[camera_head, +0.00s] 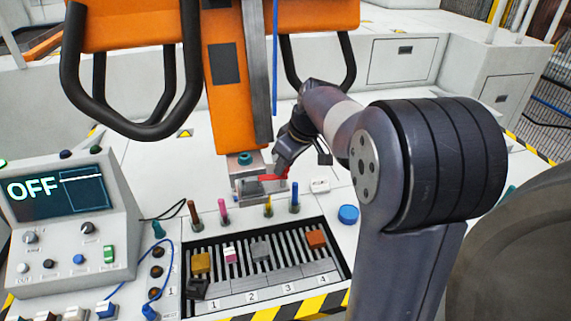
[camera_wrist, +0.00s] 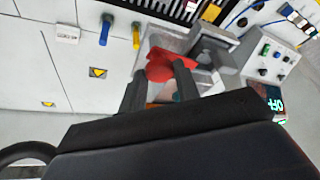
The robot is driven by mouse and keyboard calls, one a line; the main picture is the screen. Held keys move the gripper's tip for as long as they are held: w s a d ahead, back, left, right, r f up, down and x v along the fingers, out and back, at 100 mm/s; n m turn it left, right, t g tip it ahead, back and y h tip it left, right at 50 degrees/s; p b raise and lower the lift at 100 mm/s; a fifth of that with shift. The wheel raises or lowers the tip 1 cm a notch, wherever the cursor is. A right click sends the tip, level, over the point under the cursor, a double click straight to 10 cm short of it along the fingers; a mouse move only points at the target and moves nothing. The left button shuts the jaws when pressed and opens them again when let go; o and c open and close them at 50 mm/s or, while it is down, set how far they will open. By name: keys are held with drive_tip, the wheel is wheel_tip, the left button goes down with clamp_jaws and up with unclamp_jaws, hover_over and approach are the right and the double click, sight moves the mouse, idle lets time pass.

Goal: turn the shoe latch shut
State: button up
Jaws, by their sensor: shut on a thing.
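The red shoe latch (camera_head: 274,177) sits at the foot of the orange upright, beside a grey metal block (camera_head: 247,189). In the wrist view the latch (camera_wrist: 168,66) is a red piece with its end between my fingertips. My gripper (camera_head: 282,170) is at the latch from the right side. In the wrist view my gripper (camera_wrist: 158,88) has its two dark fingers on either side of the red piece, shut on it. Part of the latch is hidden by the fingers, and I cannot tell its exact angle.
A slotted tray (camera_head: 270,299) with numbered places and coloured blocks lies in front. Several coloured pegs stand behind it, including a blue one (camera_head: 294,197). A control console (camera_head: 68,225) reading OFF stands at left. Black hoop bars (camera_head: 130,125) hang above. A blue round cap (camera_head: 348,214) is at right.

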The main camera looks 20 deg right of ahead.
drive_tip(key=shift+n, duration=0.7)
drive_tip(key=shift+y, duration=0.3)
drive_tip(key=o, duration=1)
drive_tip(key=shift+g, duration=0.3)
drive_tip(key=shift+c, duration=0.2)
drive_tip(key=shift+d+r, duration=0.1)
drive_tip(key=b+v, duration=0.1)
drive_tip(key=v, duration=0.9)
drive_tip(key=shift+r, duration=0.3)
drive_tip(key=shift+s, duration=0.1)
